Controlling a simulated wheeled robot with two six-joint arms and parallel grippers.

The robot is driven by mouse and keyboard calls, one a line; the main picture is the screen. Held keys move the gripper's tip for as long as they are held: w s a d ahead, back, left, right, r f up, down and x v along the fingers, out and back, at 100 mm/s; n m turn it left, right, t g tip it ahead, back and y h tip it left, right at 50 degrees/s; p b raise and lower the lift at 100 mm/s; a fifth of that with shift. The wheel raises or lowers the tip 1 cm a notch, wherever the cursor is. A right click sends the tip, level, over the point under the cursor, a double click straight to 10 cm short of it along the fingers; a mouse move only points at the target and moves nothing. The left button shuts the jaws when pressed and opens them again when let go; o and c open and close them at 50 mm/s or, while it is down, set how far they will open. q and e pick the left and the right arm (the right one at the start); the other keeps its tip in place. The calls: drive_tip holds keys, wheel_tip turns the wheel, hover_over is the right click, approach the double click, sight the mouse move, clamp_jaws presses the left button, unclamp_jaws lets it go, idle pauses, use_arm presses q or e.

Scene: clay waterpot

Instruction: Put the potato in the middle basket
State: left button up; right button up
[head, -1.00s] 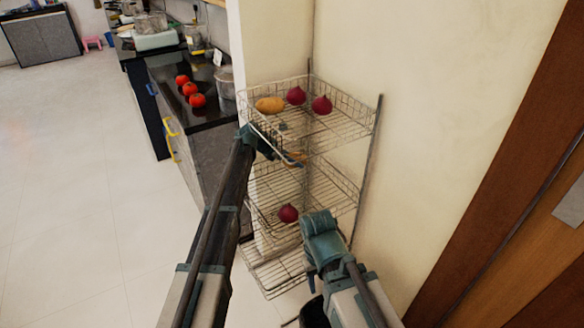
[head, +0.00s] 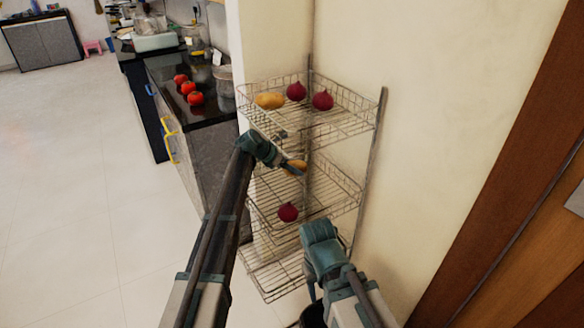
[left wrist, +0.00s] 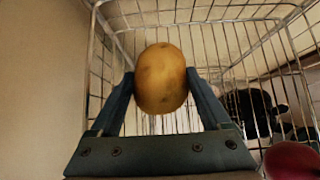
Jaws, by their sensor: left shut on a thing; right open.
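In the head view, my left gripper (head: 292,168) is shut on a yellow-brown potato (head: 298,165). It holds the potato in the space between the top basket (head: 345,125) and the middle basket (head: 335,205) of a wire rack. The left wrist view shows the potato (left wrist: 161,78) pinched between both fingers, with basket wires beyond it. Whether it touches the basket wires is unclear. A second potato (head: 269,101) lies in the top basket. My right gripper (head: 318,240) is open in front of the lower rack; its fingertips are hard to make out.
Two red onions (head: 322,100) sit in the top basket, and another onion (head: 288,212) sits in the middle basket. A bottom basket (head: 275,280) is below. A dark counter with tomatoes (head: 188,88) stands left. A wall backs the rack; floor at left is clear.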

use_arm(q)
drive_tip(key=shift+f, duration=0.25)
drive_tip(key=o, duration=1.5)
drive_tip(key=shift+r, duration=0.15)
drive_tip(key=shift+r+p, duration=0.6)
drive_tip(key=p+v, duration=0.5)
drive_tip(key=v, duration=0.2)
drive_tip(key=shift+s+a+r, duration=0.1)
drive_tip(key=shift+a, duration=0.05)
